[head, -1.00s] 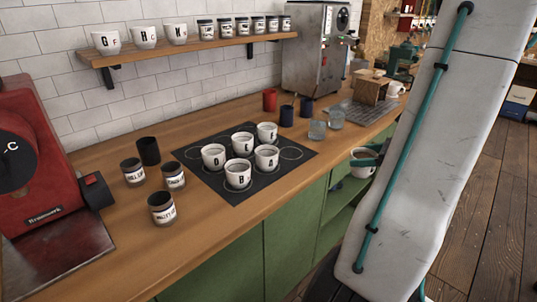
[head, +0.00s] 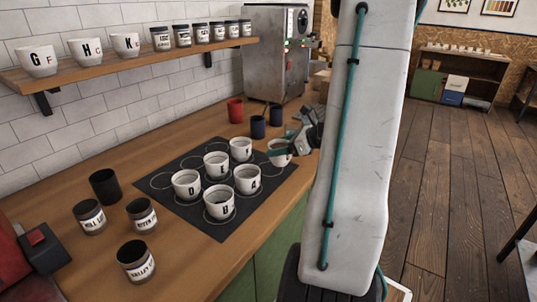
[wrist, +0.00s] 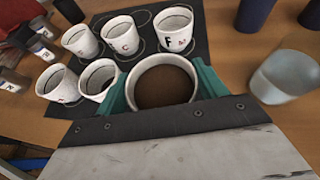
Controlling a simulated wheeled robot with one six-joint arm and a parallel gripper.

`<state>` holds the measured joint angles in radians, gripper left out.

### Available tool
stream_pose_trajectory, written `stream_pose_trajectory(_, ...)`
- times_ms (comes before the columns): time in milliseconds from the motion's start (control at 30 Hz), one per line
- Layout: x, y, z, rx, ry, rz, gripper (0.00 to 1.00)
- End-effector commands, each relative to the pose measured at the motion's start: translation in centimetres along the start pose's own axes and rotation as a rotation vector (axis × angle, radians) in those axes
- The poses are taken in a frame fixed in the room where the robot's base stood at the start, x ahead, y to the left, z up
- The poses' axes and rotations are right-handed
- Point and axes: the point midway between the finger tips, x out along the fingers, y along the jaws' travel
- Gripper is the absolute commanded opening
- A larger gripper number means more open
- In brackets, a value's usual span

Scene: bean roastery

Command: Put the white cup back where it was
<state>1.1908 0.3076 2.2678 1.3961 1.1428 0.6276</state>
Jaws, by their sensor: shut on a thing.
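The white cup (head: 280,157) is held by my gripper (head: 282,150), at the right edge of the black mat in the head view. In the wrist view the cup (wrist: 162,66) sits between the two teal fingers of my gripper (wrist: 162,88), upright, with brown contents. Whether its base touches the mat is hidden. The black mat (head: 222,230) has printed rings. Several white lettered cups stand on it, among them D (head: 186,185), B (head: 219,202), A (head: 247,179), E (head: 217,165) and F (head: 241,149). The rings at its left are empty.
Dark labelled jars (head: 137,260) and a black cup (head: 105,186) stand left of the mat. A red cup (head: 235,110) and dark blue cups (head: 257,127) stand behind it. A clear glass (wrist: 285,77) is right of the held cup in the wrist view.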

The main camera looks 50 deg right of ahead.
Motion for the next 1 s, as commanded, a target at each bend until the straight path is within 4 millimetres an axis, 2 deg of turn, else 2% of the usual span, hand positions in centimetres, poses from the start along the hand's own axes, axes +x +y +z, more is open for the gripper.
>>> stream_pose_trajectory(33,1.3,0.0,0.5,-0.002,0.0,0.005,0.32)
stream_pose_trajectory(100,2.5,-0.1,0.9,-0.001,-0.001,0.003,0.32)
stream_pose_trajectory(200,3.6,-0.3,1.4,0.0,-0.001,0.0,0.32)
stream_pose_trajectory(367,4.2,-0.5,1.2,0.002,0.0,-0.002,0.32)
stream_pose_trajectory(633,5.4,-0.5,-1.7,0.004,0.0,-0.003,0.32)
stream_pose_trajectory(967,5.5,-0.6,-2.0,0.003,-0.001,-0.005,0.32)
stream_pose_trajectory(1000,5.5,-0.6,-2.0,0.003,0.0,-0.005,0.76)
